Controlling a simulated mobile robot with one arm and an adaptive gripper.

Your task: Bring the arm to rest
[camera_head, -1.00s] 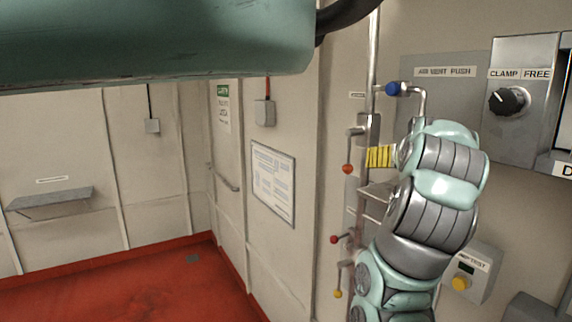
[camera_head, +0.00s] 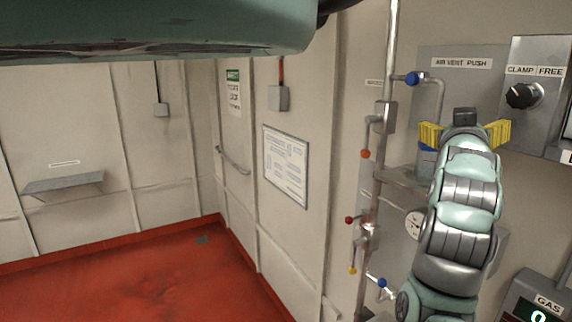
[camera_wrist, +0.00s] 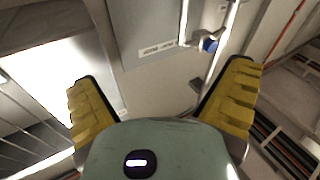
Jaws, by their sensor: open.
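My gripper (camera_head: 465,130) has yellow fingers spread wide apart, with nothing between them. In the head view it is at the right, at the end of my raised arm, in front of the wall panel labelled AIR VENT PUSH (camera_head: 461,64). In the wrist view the two yellow fingers of my gripper (camera_wrist: 160,105) stand at left and right, open and empty. Between and beyond them are a grey panel and a pipe with a blue valve handle (camera_wrist: 209,45). The arm hides part of the panel and pipework behind it.
A vertical pipe with a blue handle (camera_head: 414,78), a red lever (camera_head: 365,154) and a gauge (camera_head: 413,226) runs close to the left of my arm. A CLAMP FREE knob box (camera_head: 538,92) and a GAS unit (camera_head: 540,300) are to the right. The red floor (camera_head: 150,280) at left is clear.

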